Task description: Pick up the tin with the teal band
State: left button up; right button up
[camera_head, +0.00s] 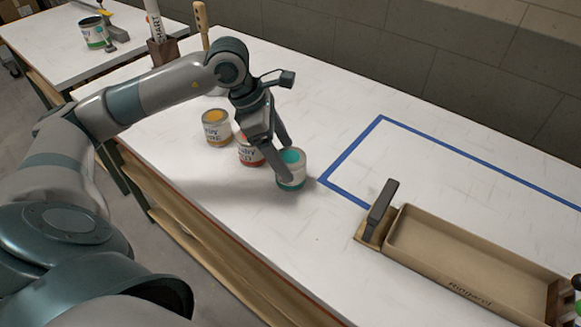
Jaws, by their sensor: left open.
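The tin with the teal band (291,170) stands upright on the white table, with teal colour at its top and a teal band at its base. My left gripper (283,160) is open at this tin, with one finger at its near left side and the other behind it. I cannot tell whether the fingers touch it. A tin with a red band (249,152) stands just left, partly hidden by the gripper. A tin with a yellow-orange top (216,128) stands further left. My right gripper is not in view.
A chart tube in a brown holder (163,50) stands at the back left. The table in front of the teal-banded tin is clear.

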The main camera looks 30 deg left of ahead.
pick_arm(q)
jog(key=shift+w+f+p, duration=0.1)
jog(key=shift+f+p, duration=0.25)
jog(key=shift+f, duration=0.1)
jog(key=p+x, duration=0.1)
jog(key=x, duration=0.2)
jog(key=shift+a+f, duration=0.1)
jog(key=shift+w+d+f, duration=0.2)
jog(key=shift+f, duration=0.35)
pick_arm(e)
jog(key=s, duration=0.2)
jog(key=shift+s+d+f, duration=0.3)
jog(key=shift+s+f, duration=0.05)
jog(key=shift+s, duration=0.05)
pick_arm(q)
jog(key=c, duration=1.2)
